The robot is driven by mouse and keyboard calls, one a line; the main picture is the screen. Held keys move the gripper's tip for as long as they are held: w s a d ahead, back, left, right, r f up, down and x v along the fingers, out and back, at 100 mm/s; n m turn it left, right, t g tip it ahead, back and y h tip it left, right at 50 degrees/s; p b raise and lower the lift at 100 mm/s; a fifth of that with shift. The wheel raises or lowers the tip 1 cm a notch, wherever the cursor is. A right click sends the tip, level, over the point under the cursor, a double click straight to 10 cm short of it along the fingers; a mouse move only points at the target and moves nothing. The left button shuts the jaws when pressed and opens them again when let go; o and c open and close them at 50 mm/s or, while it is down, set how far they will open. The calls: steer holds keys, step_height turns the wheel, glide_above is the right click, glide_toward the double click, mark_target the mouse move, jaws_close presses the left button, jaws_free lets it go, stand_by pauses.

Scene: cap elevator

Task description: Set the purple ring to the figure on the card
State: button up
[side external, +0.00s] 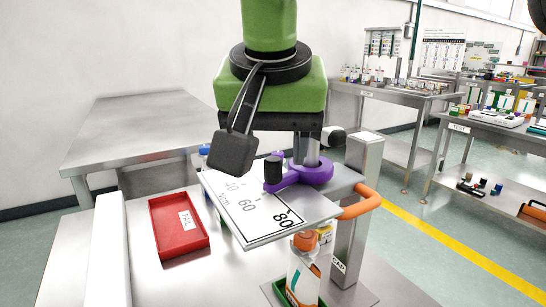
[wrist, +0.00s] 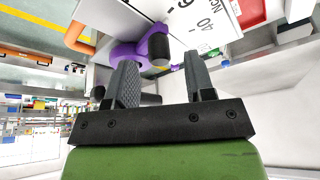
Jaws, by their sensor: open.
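A black knob (side external: 273,167) stands on the ring's arm, and in the wrist view the knob (wrist: 158,46) lies just past my fingertips, in line with the gap. A white scale sheet (side external: 262,228) reads 40, 60, 80 and Ncm; the knob stands beside it. I cannot tell which figure the ring points at. No separate card is clearly seen.
A red FAIL tray (side external: 178,226) is left of the plate. An orange handle (side external: 362,202) juts out at the right, beside a grey column (side external: 359,205). A bare metal table (side external: 135,130) is behind.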

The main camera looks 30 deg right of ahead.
steer(key=shift+x, duration=1.25)
jaws_close()
steer(key=shift+w+a+m+g+h, duration=0.1)
steer(key=shift+w+m+g+h, duration=0.25)
steer(key=shift+w+m, duration=0.75)
steer(key=shift+w+m+g+h, duration=0.2)
steer(key=shift+w+m+h, duration=0.05)
steer(key=shift+m, duration=0.5)
steer(key=shift+w+m+g+h, duration=0.15)
steer(key=shift+w+m+h, duration=0.1)
steer(key=shift+m, duration=0.5)
jaws_free()
